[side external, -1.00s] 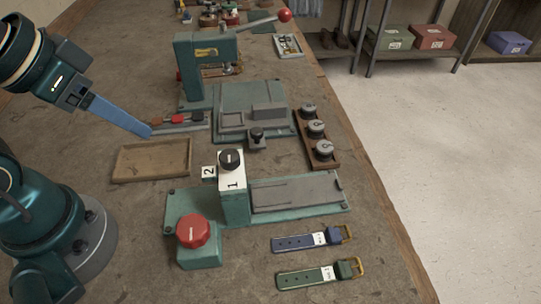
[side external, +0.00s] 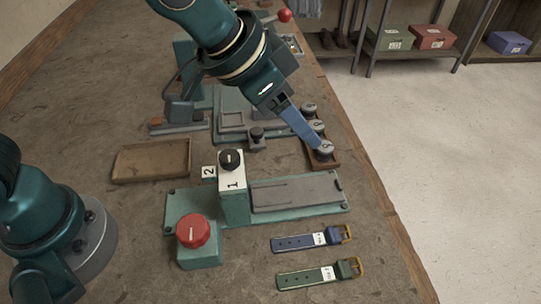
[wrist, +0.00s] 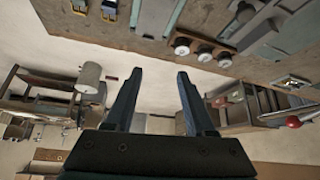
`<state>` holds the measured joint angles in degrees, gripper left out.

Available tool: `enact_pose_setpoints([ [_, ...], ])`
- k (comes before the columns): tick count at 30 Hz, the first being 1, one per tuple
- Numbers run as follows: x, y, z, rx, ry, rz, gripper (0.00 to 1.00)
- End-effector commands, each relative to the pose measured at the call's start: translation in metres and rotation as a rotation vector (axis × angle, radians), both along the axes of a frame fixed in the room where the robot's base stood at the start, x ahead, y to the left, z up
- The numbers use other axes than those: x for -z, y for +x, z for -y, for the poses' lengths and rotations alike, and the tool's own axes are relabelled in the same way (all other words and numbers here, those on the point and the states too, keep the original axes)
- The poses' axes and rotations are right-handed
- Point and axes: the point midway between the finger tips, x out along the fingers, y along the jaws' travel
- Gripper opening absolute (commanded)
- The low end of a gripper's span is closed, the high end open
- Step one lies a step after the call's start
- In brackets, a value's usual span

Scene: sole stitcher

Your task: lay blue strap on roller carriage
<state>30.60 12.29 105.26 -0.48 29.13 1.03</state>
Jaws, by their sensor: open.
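The blue strap (side external: 300,241) lies flat at the bench's right front, with a white tag and a brass buckle at its right end. What looks like the roller carriage is the long grey plate (side external: 295,192) on a teal base, behind the strap; nothing lies on it. My gripper (side external: 318,148) is open and empty. In the side view its fingers overlap the rack of round weights, and I cannot tell its height above them. In the wrist view my gripper (wrist: 157,72) has its fingers apart with nothing between them, and the strap ends show at the top edge.
A green strap (side external: 320,274) lies in front of the blue one. A post with a black knob (side external: 230,159) and a red button (side external: 193,231) stand left of the plate. A wooden tray (side external: 152,178) is farther left. The round weights sit in a wooden rack (side external: 333,163).

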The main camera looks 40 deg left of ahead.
Motion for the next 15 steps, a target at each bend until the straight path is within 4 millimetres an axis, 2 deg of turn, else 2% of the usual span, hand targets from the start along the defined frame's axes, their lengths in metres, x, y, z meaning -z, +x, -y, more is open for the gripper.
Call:
enact_pose_setpoints([
  [1, 0.017, -0.005, 0.019, 0.05, 0.016, -0.025, 0.55],
  [3, 0.038, -0.012, 0.04, 0.106, 0.035, -0.053, 0.55],
  [6, 0.063, -0.027, 0.061, 0.17, 0.066, -0.093, 0.55],
  [10, 0.088, -0.046, 0.072, 0.225, 0.104, -0.14, 0.55],
  [15, 0.1, -0.054, 0.078, 0.25, 0.117, -0.151, 0.55],
])
